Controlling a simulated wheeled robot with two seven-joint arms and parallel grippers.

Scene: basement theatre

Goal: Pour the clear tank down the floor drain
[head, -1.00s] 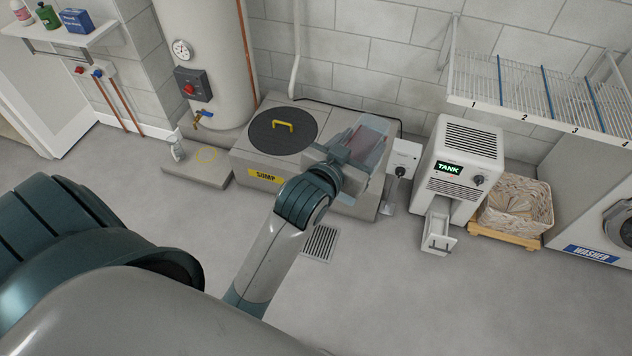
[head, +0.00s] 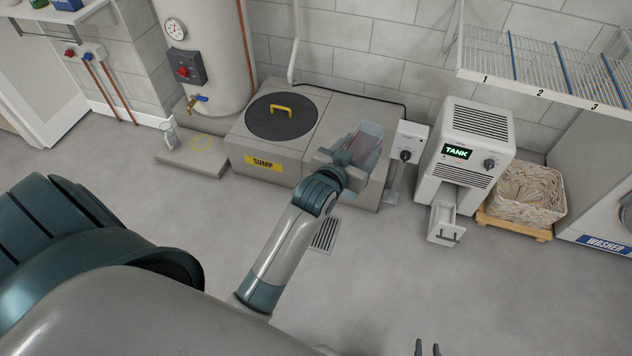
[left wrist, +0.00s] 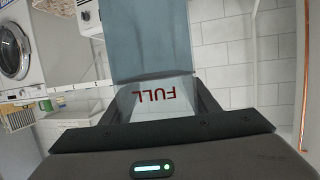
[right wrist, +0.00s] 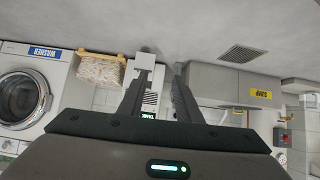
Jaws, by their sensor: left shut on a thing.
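The clear tank (head: 367,137), a see-through bluish box, is held by my left gripper (head: 345,158) above the right part of the sump cover. In the left wrist view the tank (left wrist: 150,40) sits between my left fingers (left wrist: 155,92), with red "FULL" lettering upside down. Its contents cannot be made out clearly. The floor drain (head: 324,235), a small slotted grate, lies in the floor in front of the sump, below and nearer than the tank; it also shows in the right wrist view (right wrist: 243,53). My right gripper (head: 428,347) is open and empty at the bottom edge.
The sump box (head: 265,162) has a round lid with a yellow handle. A white TANK machine (head: 465,150) has its lower drawer (head: 444,222) out. A basket (head: 527,195) on a wooden base and a washer (head: 600,190) stand right. Floor around the drain is clear.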

